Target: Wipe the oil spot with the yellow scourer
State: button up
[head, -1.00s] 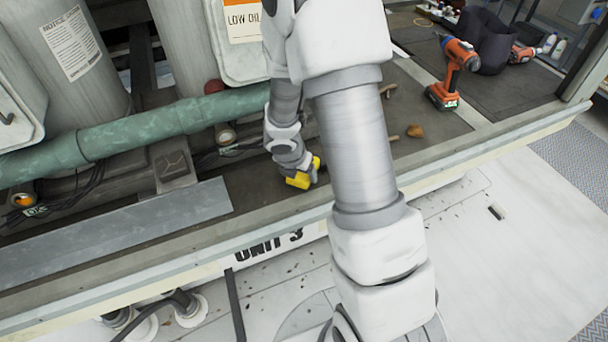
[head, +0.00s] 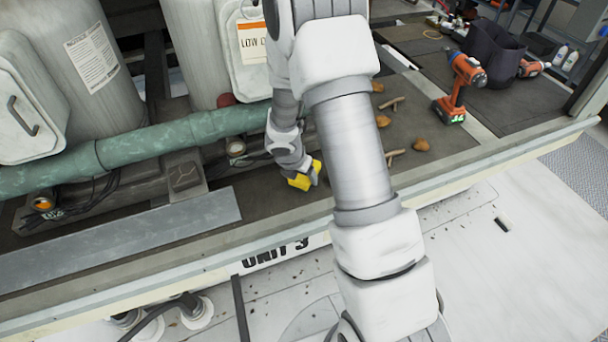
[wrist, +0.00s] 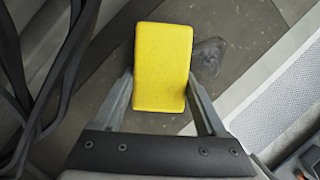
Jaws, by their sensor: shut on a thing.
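My gripper (wrist: 160,103) is shut on the yellow scourer (wrist: 162,65), a yellow block held between its two fingers in the wrist view. In the head view the scourer (head: 304,177) shows at the end of my arm, low over the dark deck near its front edge. A dark patch that looks like the oil spot (wrist: 209,57) lies on the deck just right of the scourer in the wrist view, partly hidden by it. I cannot tell whether the scourer touches the deck. In the head view I cannot make out the spot.
A green pipe (head: 130,147) and dark cables (head: 95,195) lie left of the gripper. A grey metal strip (head: 130,236) lies on the deck.

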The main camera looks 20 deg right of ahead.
aim_at(306, 202)
jog(key=shift+w+a, duration=0.2)
jog(key=shift+a, duration=0.4)
jog(key=shift+w+a, duration=0.15)
jog(key=shift+a, duration=0.4)
jog(key=shift+s+f+b, duration=0.15)
jog(key=shift+s+b, duration=0.25)
jog(key=shift+b, duration=0.2)
jog(key=shift+s+a+b, duration=0.3)
jog(key=shift+s+b, duration=0.2)
jog(key=shift+s, duration=0.35)
jog(key=shift+s+d, duration=0.25)
jog(key=shift+s, duration=0.4)
jog(key=shift+s+d+b, duration=0.15)
jog(key=shift+s+b, duration=0.3)
jog(key=shift+b, duration=0.2)
jog(key=shift+s+d+b, duration=0.1)
jog(key=shift+s+b, duration=0.7)
jog(key=shift+s, duration=0.8)
jog(key=shift+f, duration=0.1)
notch_tip(306, 202, up, 6)
jog(key=p, duration=0.5)
jog(key=shift+w+p, duration=0.15)
jog(key=shift+p, duration=0.25)
